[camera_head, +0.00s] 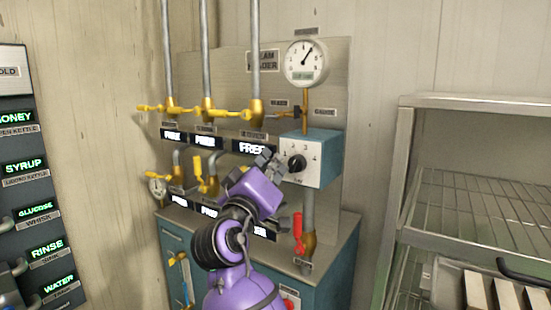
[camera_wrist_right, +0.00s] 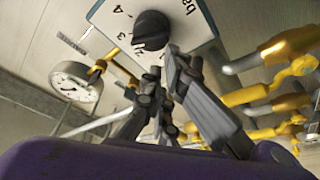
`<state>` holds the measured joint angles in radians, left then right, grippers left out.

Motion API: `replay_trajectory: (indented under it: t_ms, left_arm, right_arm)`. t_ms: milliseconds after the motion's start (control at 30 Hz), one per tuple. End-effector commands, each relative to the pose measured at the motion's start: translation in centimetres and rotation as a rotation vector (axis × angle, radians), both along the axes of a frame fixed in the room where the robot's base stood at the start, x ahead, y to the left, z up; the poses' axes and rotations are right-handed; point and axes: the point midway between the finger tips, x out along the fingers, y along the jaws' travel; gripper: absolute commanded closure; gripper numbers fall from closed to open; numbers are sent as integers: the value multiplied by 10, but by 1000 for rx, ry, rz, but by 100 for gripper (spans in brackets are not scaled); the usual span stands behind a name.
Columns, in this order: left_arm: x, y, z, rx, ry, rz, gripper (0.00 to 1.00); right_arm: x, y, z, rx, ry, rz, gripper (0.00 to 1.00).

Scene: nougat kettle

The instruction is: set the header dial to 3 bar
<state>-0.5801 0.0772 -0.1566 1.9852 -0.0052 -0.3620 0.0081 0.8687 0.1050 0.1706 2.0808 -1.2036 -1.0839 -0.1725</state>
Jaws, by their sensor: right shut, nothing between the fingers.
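The header dial is a black round knob (camera_head: 297,163) on the white numbered face of a teal box (camera_head: 325,150). In the right wrist view the knob (camera_wrist_right: 152,28) sits on the face at the top, with 2, 3, 4 and part of "bar" readable. I cannot tell its exact setting. My right gripper (camera_head: 271,161) is just left of the knob in the head view. Its fingers (camera_wrist_right: 163,65) are shut with nothing between them, close to the knob; contact is unclear. A round gauge (camera_head: 306,63) above the box has its needle pointing up and right. My left gripper is out of view.
Yellow valves (camera_head: 207,112) and grey pipes (camera_head: 254,50) stand left of the box. A red-handled valve (camera_head: 298,228) hangs below it. A wire rack (camera_head: 470,195) stands at the right, and a labelled panel (camera_head: 30,170) at the left.

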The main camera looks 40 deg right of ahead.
Motion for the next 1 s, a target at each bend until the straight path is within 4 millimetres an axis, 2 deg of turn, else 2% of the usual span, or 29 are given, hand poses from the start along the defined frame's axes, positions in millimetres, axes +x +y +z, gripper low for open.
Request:
replay_trajectory:
  t_ms: [400,1000]
  left_arm:
    - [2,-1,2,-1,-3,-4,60]
    - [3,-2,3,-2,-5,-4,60]
  right_arm:
    - [1,1,-8,1,-1,0,100]
    - [1,0,-9,1,-1,0,100]
